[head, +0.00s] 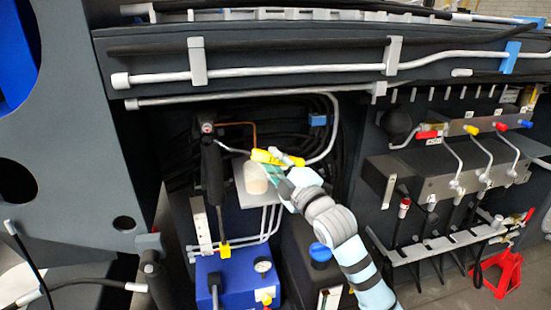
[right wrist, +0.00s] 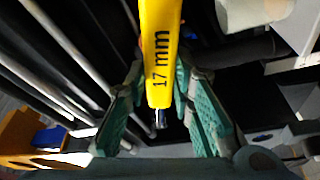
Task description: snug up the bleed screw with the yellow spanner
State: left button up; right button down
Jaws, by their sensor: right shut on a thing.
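The yellow spanner (head: 272,157) lies nearly level in the recess of the chassis in the head view. A bright metal end at its left points toward the upright black cylinder (head: 212,170). In the right wrist view, the yellow spanner (right wrist: 160,50) is marked "17 mm" and runs between teal finger pads. My right gripper (head: 272,170) is shut on the spanner; its fingers also show in the wrist view (right wrist: 160,80). I cannot pick out the bleed screw for certain, nor tell whether the spanner's end touches anything. My left gripper is not in view.
A pale cylinder (head: 256,178) stands on a grey bracket (head: 259,200) just below the spanner. A blue box (head: 238,285) with a gauge is lower down. Pipes and black hoses crowd the recess. Valve levers (head: 470,130) are on the right.

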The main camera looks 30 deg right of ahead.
jog(key=shift+a, duration=0.15)
jog(key=shift+f, duration=0.1)
jog(key=shift+s+d+f, duration=0.1)
jog(key=shift+s+d, duration=0.05)
jog(key=shift+d, duration=0.05)
jog(key=w, duration=0.2)
jog(key=w+d, duration=0.1)
jog(key=w, duration=0.1)
jog(key=shift+w+d, duration=0.1)
jog(key=shift+w, duration=0.3)
jog(key=shift+s+d, duration=0.1)
jog(key=shift+s, duration=0.05)
dwell(0.8)
